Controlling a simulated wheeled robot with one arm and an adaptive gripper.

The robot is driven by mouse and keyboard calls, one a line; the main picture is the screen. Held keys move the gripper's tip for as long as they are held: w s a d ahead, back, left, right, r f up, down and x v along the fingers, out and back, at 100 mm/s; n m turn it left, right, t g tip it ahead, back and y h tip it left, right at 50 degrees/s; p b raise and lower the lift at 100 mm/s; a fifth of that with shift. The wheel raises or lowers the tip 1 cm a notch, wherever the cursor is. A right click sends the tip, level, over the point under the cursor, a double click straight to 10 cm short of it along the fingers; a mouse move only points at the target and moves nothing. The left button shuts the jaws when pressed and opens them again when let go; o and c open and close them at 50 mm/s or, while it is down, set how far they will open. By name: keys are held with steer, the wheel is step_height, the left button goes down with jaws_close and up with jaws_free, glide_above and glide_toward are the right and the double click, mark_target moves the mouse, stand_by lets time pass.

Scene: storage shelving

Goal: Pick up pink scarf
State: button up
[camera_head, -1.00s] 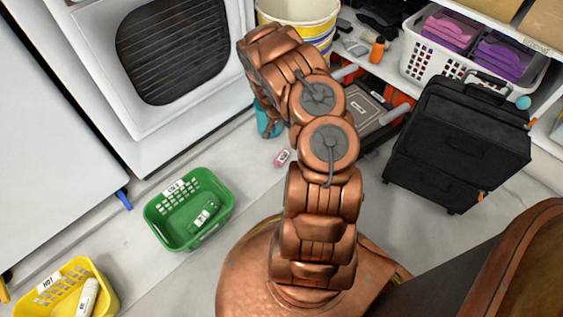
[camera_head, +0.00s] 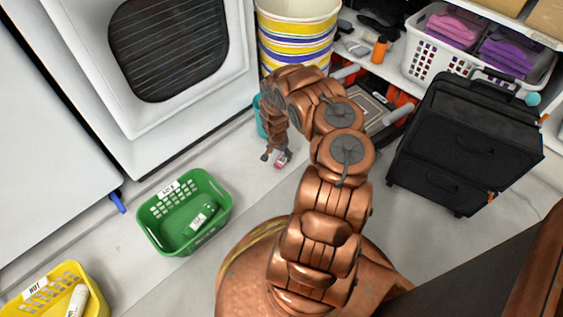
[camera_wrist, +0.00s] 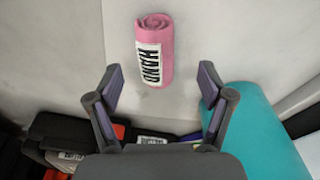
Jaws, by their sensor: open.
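A pink scarf (camera_wrist: 156,30), rolled up with a white label reading "HAND", lies on the pale floor in the wrist view, above and between my fingertips. In the head view the pink roll (camera_head: 282,159) lies on the floor beside my gripper (camera_head: 275,155), partly hidden by it. In the wrist view my gripper (camera_wrist: 158,90) is open and empty. Its fingers are spread to either side, short of the roll, and I see no contact.
A teal object (camera_wrist: 252,125) stands close to the right finger. A dark case (camera_wrist: 65,135) lies near the left finger. Floor around the roll is mostly clear.

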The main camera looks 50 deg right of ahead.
mark_target(281, 157)
steer(key=shift+d+f+b, duration=0.25)
steer(key=shift+f+b, duration=0.3)
steer(key=shift+f, duration=0.45)
steer(key=shift+d+f+b, duration=0.2)
steer(key=shift+f+b, duration=0.3)
steer(key=shift+f, duration=0.45)
steer(key=shift+r, duration=0.1)
steer(key=c, duration=1.2)
